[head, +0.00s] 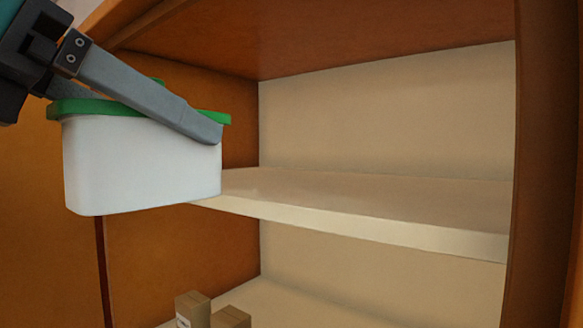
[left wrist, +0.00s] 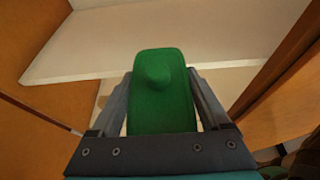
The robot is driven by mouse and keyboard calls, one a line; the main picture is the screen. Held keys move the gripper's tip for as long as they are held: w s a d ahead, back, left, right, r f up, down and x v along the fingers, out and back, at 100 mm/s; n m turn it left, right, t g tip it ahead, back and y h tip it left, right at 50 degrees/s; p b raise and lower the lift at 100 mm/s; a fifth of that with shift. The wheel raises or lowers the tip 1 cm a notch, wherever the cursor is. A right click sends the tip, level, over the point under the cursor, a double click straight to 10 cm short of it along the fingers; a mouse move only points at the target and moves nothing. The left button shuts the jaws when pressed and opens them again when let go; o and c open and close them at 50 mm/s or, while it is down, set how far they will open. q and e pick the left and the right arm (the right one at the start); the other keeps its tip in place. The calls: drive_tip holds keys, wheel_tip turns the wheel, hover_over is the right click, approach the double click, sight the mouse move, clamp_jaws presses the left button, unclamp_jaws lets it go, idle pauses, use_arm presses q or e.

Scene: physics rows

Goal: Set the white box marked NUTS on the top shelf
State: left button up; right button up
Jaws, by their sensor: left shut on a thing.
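A white box (head: 140,165) with a green lid hangs in my left gripper (head: 195,125) at the left of the head view. No NUTS marking shows on the side facing me. In the left wrist view its green lid (left wrist: 163,95) with a round knob lies between the two fingers of my left gripper (left wrist: 163,85). The gripper is shut on the box. The box is in front of the left end of a pale shelf (head: 380,205), which is bare where it shows. I cannot tell whether box and shelf touch. My right gripper is not in view.
The brown cabinet has a left side wall (head: 190,95), a right side wall (head: 545,160) and a top panel (head: 330,40) above the shelf. Brown cartons (head: 193,308) stand on a lower level. The shelf's middle and right are free.

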use_arm(q)
drive_tip(key=shift+w+d+r, duration=0.15)
drive_tip(key=shift+r, duration=0.1)
drive_tip(key=w+d+p, duration=0.1)
drive_tip(key=w+d, duration=0.1)
drive_tip(key=w, duration=0.1)
drive_tip(key=w+d+p, duration=0.2)
drive_tip(key=w+d, duration=0.1)
drive_tip(key=w, duration=0.1)
drive_tip(key=w+d+p, duration=0.1)
drive_tip(key=w+d, duration=0.1)
drive_tip(key=w, duration=0.1)
drive_tip(key=shift+w+d+p, duration=0.2)
drive_tip(key=shift+d+p, duration=0.05)
drive_tip(key=shift+p, duration=0.15)
drive_tip(key=shift+w+d, duration=0.4)
drive_tip(key=shift+w, duration=0.15)
drive_tip(key=p+x, duration=0.2)
drive_tip(key=x, duration=0.1)
drive_tip(key=shift+w+d+r, duration=0.2)
drive_tip(key=shift+w+r, duration=0.1)
drive_tip(key=shift+w, duration=0.05)
drive_tip(key=shift+f, duration=0.35)
drive_tip(key=shift+s+a+f, duration=0.15)
